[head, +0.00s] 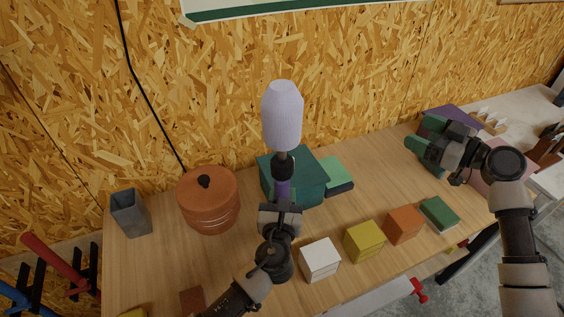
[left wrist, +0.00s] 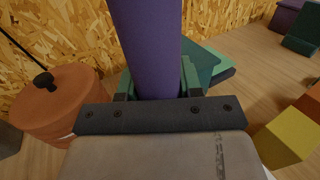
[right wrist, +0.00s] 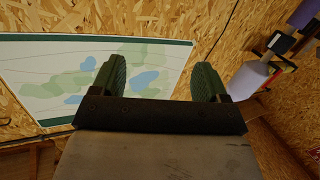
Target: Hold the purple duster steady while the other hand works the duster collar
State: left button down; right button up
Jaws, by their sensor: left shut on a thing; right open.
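The purple duster stands upright in the head view, with a pale ribbed head (head: 283,115), a dark collar (head: 283,167) below it and a purple handle (head: 283,189). My left gripper (head: 281,206) is shut on the handle; the handle (left wrist: 147,45) rises between its green fingers in the left wrist view. My right gripper (head: 424,139) is open and empty, well to the right of the duster and apart from it. In the right wrist view the duster's pale head (right wrist: 248,80) and collar (right wrist: 281,43) show at the right, outside the open fingers (right wrist: 159,80).
A terracotta pot (head: 208,203) with a lid and a grey cup (head: 131,214) stand left of the duster. A green box (head: 310,180) is behind it. White (head: 320,260), yellow (head: 364,242) and orange (head: 403,225) blocks line the front. The air between the grippers is clear.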

aim_at(282, 161)
jog(key=a+r+n+y, duration=0.2)
jog(key=a+r, duration=0.1)
jog(key=r, duration=0.4)
jog(key=s+a+f+n+g+y, duration=0.1)
jog(key=s+a+f+g+y, duration=0.1)
jog(key=s+a+f+g, duration=0.45)
jog(key=s+a+f+n+g+y, duration=0.1)
jog(key=s+a+f, duration=0.25)
jog(key=a, duration=0.65)
jog(key=x, duration=1.1)
jog(key=shift+w+a+r, duration=0.1)
jog(key=shift+a+r, duration=0.15)
jog(key=shift+r, duration=0.05)
